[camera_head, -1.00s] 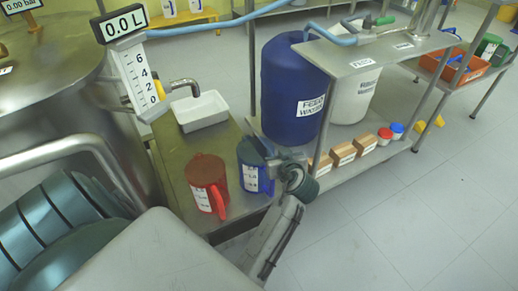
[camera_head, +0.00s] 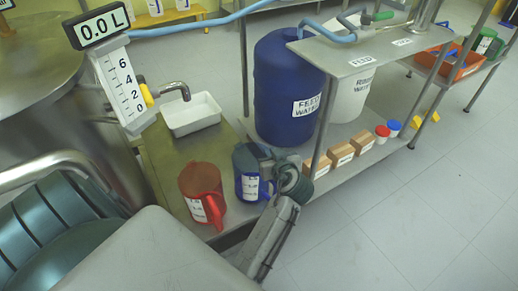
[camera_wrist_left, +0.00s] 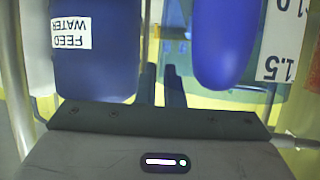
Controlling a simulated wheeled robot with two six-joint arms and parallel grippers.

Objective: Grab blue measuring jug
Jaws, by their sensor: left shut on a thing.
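The blue measuring jug (camera_head: 243,162) stands upright near the right edge of a steel bench (camera_head: 165,155), its white label facing me. My left gripper (camera_head: 268,165) is at its right, handle side, shut on it. The gripper covers part of the jug and handle. In the left wrist view the closed fingers (camera_wrist_left: 160,85) point away from me. The blue handle (camera_wrist_left: 225,45) is large beside them, with the jug's scale behind; the exact contact is not clear. I cannot tell whether the jug touches the bench. My right gripper is not in view.
A red measuring jug (camera_head: 202,190) stands close to the left of the blue one. A white tray (camera_head: 190,115) lies under the tap behind. A steel rack (camera_head: 365,62) with a blue feed water drum (camera_head: 285,85) and small boxes (camera_head: 340,154) stands to the right.

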